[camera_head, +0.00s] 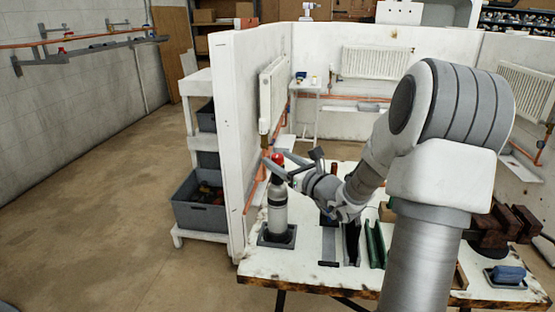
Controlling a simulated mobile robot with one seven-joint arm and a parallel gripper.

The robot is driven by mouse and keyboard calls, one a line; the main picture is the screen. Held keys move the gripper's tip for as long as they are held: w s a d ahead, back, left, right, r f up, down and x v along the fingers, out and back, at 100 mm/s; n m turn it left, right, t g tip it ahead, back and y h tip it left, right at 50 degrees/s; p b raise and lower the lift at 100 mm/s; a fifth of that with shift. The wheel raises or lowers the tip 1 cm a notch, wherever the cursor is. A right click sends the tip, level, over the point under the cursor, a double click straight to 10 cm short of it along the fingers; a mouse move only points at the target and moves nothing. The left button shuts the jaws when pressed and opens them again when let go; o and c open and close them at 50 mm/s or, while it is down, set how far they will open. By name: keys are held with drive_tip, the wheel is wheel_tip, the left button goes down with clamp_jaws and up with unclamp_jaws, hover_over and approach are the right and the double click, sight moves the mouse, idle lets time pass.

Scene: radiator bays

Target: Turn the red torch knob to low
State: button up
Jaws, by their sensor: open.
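The torch is a pale grey cylinder (277,212) standing upright in a dark square tray (276,237) at the near left corner of the workbench. Its red knob (277,158) is on top. My gripper (277,165) is open at the torch's top, with its fingers close around the red knob. I cannot tell whether the fingers touch it. My arm comes in from the right and hides part of the bench.
A white partition wall (236,130) stands close to the left of the torch. A green channel (375,245) and grey strips lie right of it. Radiators (375,63) hang behind.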

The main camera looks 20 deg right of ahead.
drive_tip(key=shift+w+a, duration=0.2)
drive_tip(key=shift+w, duration=0.6)
clamp_jaws()
